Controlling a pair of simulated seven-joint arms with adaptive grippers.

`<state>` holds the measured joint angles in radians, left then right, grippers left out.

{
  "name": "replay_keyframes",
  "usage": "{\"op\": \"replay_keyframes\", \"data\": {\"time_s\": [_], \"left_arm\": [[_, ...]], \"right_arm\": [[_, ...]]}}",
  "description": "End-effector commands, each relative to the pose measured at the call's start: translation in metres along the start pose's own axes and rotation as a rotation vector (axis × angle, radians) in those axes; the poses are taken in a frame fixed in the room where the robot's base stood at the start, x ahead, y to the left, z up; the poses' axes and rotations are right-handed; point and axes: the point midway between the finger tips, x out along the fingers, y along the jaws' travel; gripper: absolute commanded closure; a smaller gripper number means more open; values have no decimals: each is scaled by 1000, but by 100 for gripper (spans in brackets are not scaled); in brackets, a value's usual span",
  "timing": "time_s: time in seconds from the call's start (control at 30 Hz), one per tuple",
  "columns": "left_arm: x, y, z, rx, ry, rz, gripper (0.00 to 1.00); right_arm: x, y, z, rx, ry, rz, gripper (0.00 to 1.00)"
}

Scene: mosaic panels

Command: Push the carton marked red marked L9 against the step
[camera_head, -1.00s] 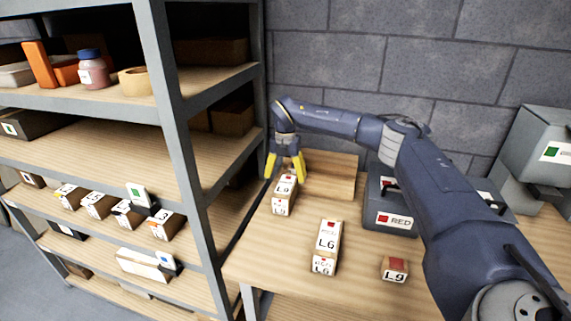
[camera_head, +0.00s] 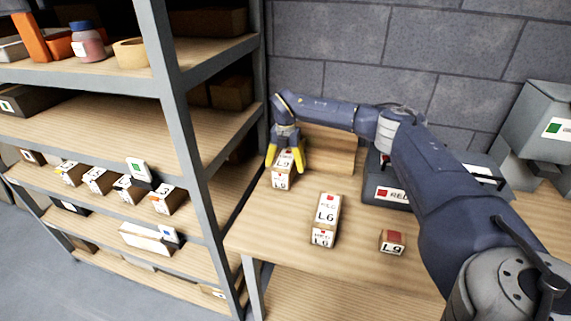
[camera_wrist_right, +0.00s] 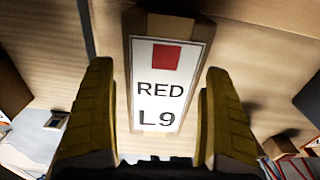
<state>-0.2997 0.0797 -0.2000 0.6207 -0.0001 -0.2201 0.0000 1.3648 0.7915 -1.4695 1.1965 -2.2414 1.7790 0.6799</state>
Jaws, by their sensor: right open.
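The carton marked red L9 (camera_head: 283,182) stands on the wooden table near the shelf. Its label reads RED L9 under a red square in the right wrist view (camera_wrist_right: 168,95). My right gripper (camera_head: 286,165) is open, its yellow fingers on either side of the carton; the wrist view (camera_wrist_right: 158,80) shows the carton between them, with gaps visible. The step appears to be the wooden block (camera_head: 335,153) behind and right of the carton, partly hidden by my right arm. My left gripper is not in view.
An L6 carton (camera_head: 325,217) and a smaller L9 carton with a red top (camera_head: 392,242) stand nearer the front. A grey case labelled RED (camera_head: 375,194) is to the right. A metal shelf (camera_head: 178,110) with goods stands close on the left.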

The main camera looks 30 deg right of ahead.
Motion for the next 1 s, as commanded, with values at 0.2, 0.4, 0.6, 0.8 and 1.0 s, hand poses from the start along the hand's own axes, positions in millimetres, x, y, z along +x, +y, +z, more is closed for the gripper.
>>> {"op": "replay_keyframes", "data": {"time_s": [0.2, 0.4, 0.6, 0.8, 1.0], "left_arm": [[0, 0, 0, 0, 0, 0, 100], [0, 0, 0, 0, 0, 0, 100], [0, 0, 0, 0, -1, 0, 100], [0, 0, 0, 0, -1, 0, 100], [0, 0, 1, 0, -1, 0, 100]], "right_arm": [[0, 0, 0, 0, 0, 0, 38], [0, 0, 0, 0, 0, 0, 61], [0, 0, 0, 0, 0, 0, 84], [0, 0, 1, 1, 0, 0, 90], [0, -4, 9, 6, -3, 0, 90]]}}
